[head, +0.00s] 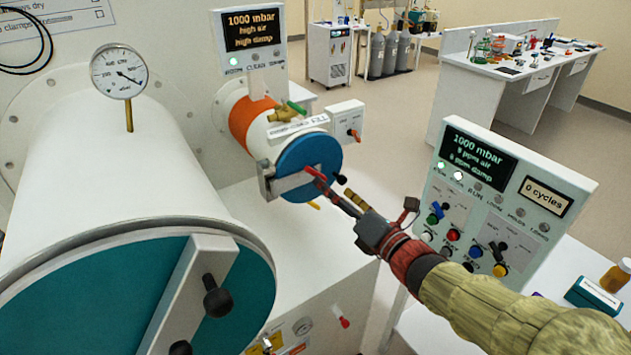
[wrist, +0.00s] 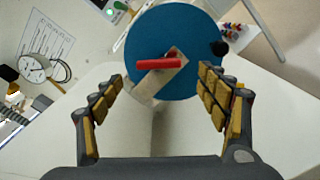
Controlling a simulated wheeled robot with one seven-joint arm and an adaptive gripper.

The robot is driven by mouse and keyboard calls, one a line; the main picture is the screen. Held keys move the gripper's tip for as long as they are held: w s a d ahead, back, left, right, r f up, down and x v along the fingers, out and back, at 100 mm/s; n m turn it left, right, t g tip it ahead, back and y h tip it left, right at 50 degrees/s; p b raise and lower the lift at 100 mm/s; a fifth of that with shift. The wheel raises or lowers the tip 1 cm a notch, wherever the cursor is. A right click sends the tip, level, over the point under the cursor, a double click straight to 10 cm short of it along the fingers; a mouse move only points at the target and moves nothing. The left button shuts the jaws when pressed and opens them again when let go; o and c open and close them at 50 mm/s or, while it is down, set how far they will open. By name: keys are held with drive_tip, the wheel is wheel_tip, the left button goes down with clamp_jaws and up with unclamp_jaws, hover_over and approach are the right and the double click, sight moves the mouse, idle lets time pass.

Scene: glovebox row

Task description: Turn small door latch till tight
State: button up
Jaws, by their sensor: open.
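The small door (head: 308,155) is a blue disc on the end of the small white and orange chamber, and it looks closed. Its latch has a red handle (head: 315,172) on a grey metal bar (head: 290,182) across the door. In the wrist view the red handle (wrist: 158,63) lies nearly level over the blue door (wrist: 150,28), with the bar slanting down to the left. My gripper (head: 333,190) is open in front of the handle. In the wrist view its fingers (wrist: 161,78) stand apart on either side of the handle, with nothing seen between the pads.
A large chamber with a teal door (head: 110,300) fills the left. A black knob (head: 341,179) sticks out at the small door's right edge. A control panel (head: 490,215) stands right of my gripper.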

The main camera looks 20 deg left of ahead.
sight(315, 175)
drive_tip(key=b+x, duration=0.1)
drive_tip(key=x, duration=0.6)
drive_tip(key=shift+w+a, duration=0.15)
drive_tip(key=shift+a, duration=0.2)
drive_tip(key=c, duration=0.3)
drive_tip(key=c, duration=0.8)
drive_tip(key=shift+c, duration=0.3)
